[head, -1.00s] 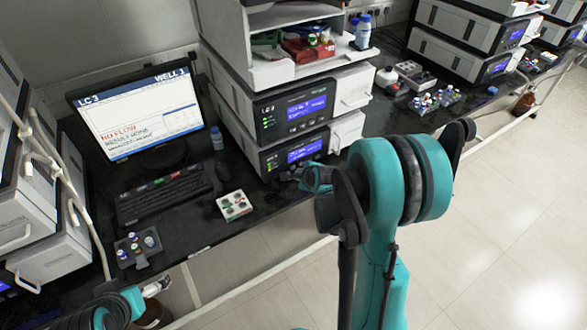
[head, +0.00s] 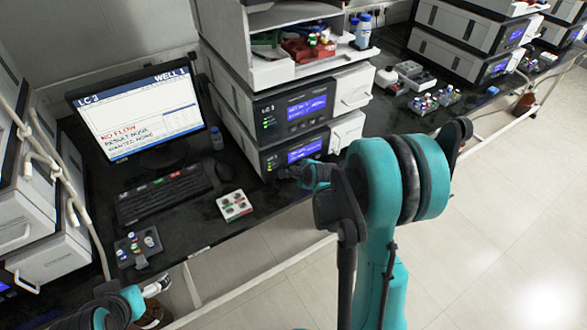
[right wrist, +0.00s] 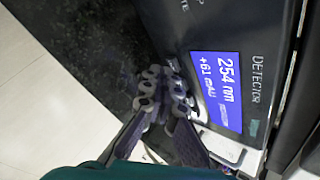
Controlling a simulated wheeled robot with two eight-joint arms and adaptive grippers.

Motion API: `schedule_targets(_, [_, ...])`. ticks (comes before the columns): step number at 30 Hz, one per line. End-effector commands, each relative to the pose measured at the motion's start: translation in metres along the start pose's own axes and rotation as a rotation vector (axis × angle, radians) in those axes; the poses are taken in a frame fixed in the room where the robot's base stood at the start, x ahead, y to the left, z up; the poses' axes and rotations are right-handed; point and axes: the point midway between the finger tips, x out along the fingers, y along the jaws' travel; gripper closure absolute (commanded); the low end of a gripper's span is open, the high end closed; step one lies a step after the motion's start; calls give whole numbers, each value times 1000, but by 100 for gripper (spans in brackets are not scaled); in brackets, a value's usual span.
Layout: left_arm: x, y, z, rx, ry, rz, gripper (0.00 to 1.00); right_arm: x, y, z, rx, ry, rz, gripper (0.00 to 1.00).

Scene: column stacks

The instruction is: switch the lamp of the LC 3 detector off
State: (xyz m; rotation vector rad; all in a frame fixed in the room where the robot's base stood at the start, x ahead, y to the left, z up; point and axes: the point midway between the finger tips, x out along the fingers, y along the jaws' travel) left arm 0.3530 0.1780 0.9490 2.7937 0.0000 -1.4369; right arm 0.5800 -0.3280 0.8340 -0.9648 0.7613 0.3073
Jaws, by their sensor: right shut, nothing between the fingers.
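The LC 3 detector (head: 335,132) is the lower module of the middle stack, under a module marked LC 3 (head: 292,104). Its blue display (head: 304,150) is lit, with small green lights left of it. In the right wrist view the display (right wrist: 217,90) reads 254 nm and about +61 mAU, beside the word DETECTOR. My right gripper (head: 282,173) is at the lower front of the detector, fingers together and empty. In the right wrist view its fingertips (right wrist: 165,88) are beside the display; contact cannot be told. The part of the panel behind them is hidden.
A monitor (head: 140,115) headed LC 3 shows NO FLOW. A keyboard (head: 165,193), mouse (head: 224,173) and white block with colored buttons or caps (head: 235,205) lie left of the stack. A vial rack (head: 138,250) stands at the bench's front left. More instruments stand at right.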

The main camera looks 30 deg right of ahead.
Motion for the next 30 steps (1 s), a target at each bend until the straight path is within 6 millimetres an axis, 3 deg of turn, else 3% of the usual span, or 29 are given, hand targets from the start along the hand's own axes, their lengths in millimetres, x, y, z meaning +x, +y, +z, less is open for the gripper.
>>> schedule_targets(30, [1, 0, 1, 0, 0, 0, 0, 4, -3, 3, 0, 0, 0, 100])
